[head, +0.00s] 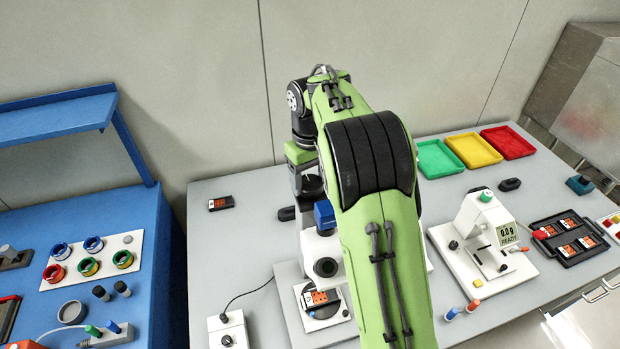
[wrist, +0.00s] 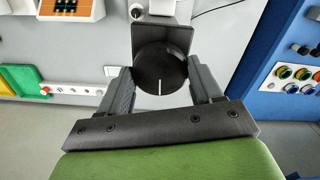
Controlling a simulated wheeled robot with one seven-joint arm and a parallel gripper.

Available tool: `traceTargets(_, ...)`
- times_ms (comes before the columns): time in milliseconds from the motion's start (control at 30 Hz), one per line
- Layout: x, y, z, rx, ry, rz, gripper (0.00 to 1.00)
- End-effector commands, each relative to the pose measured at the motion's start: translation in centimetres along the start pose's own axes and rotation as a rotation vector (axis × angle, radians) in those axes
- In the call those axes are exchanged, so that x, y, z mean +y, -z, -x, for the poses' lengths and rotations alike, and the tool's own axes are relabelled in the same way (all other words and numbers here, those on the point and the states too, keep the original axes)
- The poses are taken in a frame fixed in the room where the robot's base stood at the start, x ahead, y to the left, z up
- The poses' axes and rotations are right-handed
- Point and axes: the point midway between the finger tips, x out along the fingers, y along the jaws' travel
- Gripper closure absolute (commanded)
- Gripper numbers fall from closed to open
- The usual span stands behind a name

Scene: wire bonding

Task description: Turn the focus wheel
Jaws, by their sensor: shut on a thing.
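The focus wheel (wrist: 160,77) is a dark round knob with a white index line, which points downward in the wrist view. It sits in front of a dark square block (wrist: 162,38). My gripper (wrist: 160,85) has one finger on each side of the wheel and is shut on it. In the head view the white microscope (head: 325,266) stands on the grey table, with a blue part (head: 324,213) near its top.
A board with orange parts (head: 315,298) lies on the microscope's base. A small white control box (head: 228,332) with a cable is at front left. To the right stands a white bonder marked READY (head: 478,232). Green, yellow and red trays (head: 474,150) lie behind. A blue bench (head: 100,210) is left.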

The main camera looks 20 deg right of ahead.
Motion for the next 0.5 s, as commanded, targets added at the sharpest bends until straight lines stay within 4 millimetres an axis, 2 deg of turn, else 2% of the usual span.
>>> traceTargets(200,0.00,0.08,0.04,0.005,-0.001,0.124,0.66)
traceTargets(500,0.01,0.11,0.08,0.006,-0.002,0.205,0.66)
